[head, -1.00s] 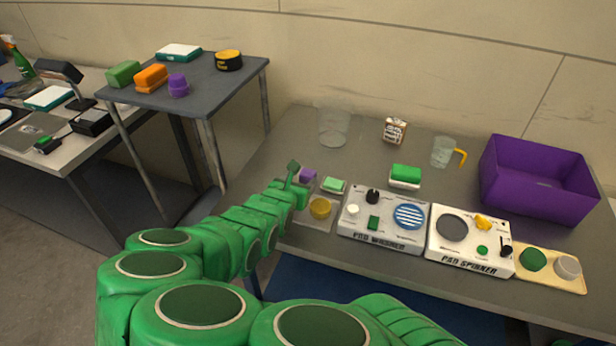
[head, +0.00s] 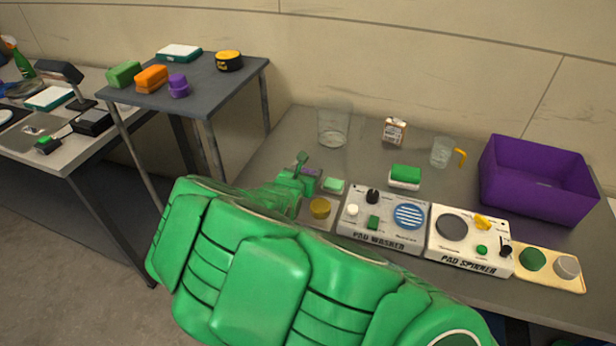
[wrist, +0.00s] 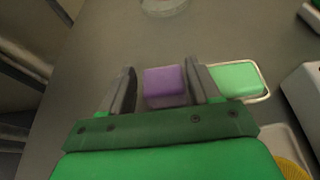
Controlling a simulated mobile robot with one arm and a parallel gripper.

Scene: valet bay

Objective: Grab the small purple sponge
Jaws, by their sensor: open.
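The small purple sponge (wrist: 165,84) lies on the grey table between the two fingers of my gripper (wrist: 161,88) in the wrist view. The fingers are open, one on each side of it. The right finger is close to the sponge; a wider gap shows on the left. I cannot tell whether either finger touches it. In the head view the sponge (head: 311,171) is partly hidden behind my gripper (head: 300,172).
A light green sponge in a tray (wrist: 238,80) sits just right of the right finger. The pad washer (head: 383,219), a yellow round pad (head: 320,207) and a clear container (head: 333,127) are near. Table to the left is clear.

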